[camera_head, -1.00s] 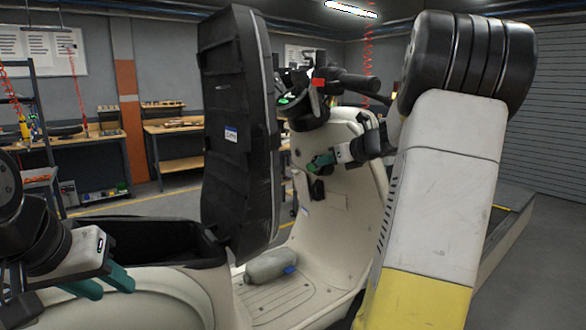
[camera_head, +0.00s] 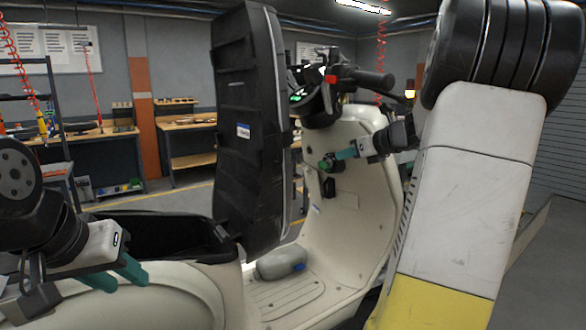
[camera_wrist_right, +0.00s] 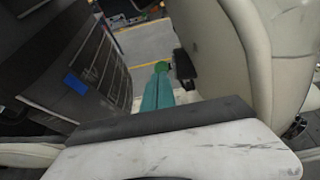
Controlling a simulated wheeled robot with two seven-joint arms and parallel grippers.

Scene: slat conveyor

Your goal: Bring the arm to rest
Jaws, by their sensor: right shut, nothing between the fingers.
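My right arm (camera_head: 470,180) reaches across the right side of the head view. Its gripper (camera_head: 337,160) has teal fingers and is shut, in front of the inner leg shield of a cream scooter (camera_head: 345,215). In the right wrist view the closed fingers (camera_wrist_right: 160,88) point ahead, with a small green piece at their tip; I cannot tell whether they touch it. My left gripper (camera_head: 118,278) is at the lower left, its two teal fingers apart and empty, over the scooter's rear body beside the open seat compartment.
The scooter's raised black seat (camera_head: 248,130) stands upright between my grippers. A grey bottle-like object (camera_head: 280,262) lies on the footboard. The handlebar (camera_head: 345,78) is above my right gripper. Workbenches (camera_head: 190,140) stand at the back, with open floor before them.

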